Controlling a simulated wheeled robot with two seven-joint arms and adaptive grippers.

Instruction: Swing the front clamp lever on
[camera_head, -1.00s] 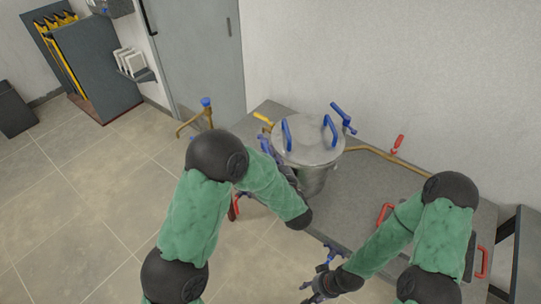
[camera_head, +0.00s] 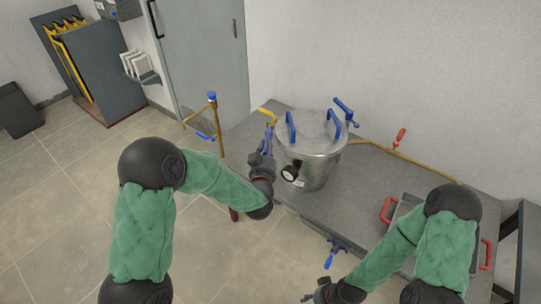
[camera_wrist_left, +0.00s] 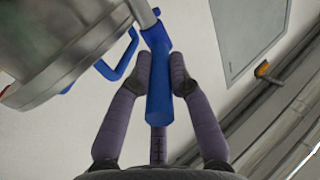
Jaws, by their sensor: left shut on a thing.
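A steel vessel (camera_head: 312,165) with a round lid (camera_head: 310,134) stands on the grey bench. Its lid carries two blue handles. My left gripper (camera_head: 268,143) is at the vessel's left side. In the left wrist view its fingers (camera_wrist_left: 160,78) are shut on a blue lever (camera_wrist_left: 158,98), the front clamp lever, which joins a metal rod beside the vessel. A second blue clamp lever (camera_head: 346,113) is at the back right of the lid. My right gripper (camera_head: 321,292) is low in the head view, apart from the vessel; its fingers are too unclear to judge.
A black gauge (camera_head: 290,173) is on the vessel's front. A blue-handled tap (camera_head: 337,250) is at the bench's front edge. A brass pipe with a blue knob (camera_head: 212,97) stands left of the bench. A red-handled box (camera_head: 400,212) is on the right.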

